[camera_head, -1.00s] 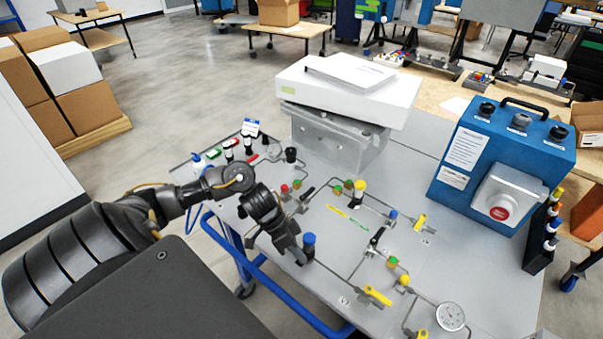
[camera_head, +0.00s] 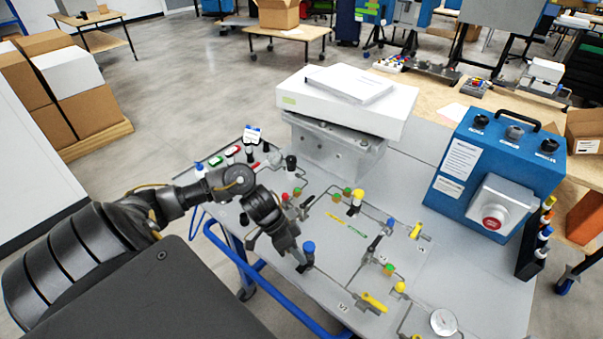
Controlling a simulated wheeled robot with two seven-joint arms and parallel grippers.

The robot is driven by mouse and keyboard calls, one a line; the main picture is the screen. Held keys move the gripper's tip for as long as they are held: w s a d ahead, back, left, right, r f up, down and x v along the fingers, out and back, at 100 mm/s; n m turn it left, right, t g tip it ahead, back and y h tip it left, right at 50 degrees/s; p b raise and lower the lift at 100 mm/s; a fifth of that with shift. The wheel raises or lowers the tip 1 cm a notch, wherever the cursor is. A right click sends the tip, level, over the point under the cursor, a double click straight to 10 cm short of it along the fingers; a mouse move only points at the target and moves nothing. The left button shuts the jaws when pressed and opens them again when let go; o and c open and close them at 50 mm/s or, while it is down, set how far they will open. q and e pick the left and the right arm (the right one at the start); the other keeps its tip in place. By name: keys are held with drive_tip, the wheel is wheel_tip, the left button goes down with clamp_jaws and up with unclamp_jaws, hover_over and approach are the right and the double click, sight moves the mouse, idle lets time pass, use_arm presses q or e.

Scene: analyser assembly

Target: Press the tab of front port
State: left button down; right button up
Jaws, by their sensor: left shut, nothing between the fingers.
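My left gripper (camera_head: 301,264) points down at the front edge of the grey panel table. It is shut, with nothing seen between its fingers. Its fingertips are right beside a port with a blue cap (camera_head: 308,248) at the front of the panel; I cannot tell whether they touch it. The tab of this port is not clearly visible, and the fingers may hide it. My right gripper is not in view.
The grey panel (camera_head: 430,270) carries thin pipes, yellow-handled valves (camera_head: 374,302), coloured caps and a round gauge (camera_head: 443,322). A blue control box (camera_head: 470,165) stands at the right. A white box (camera_head: 345,105) stands at the back. A blue rail (camera_head: 262,275) runs along the front.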

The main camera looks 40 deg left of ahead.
sight(299, 267)
use_arm(q)
drive_tip(key=shift+r+p, duration=1.35)
drive_tip(key=shift+r, duration=0.2)
drive_tip(key=shift+f, duration=0.1)
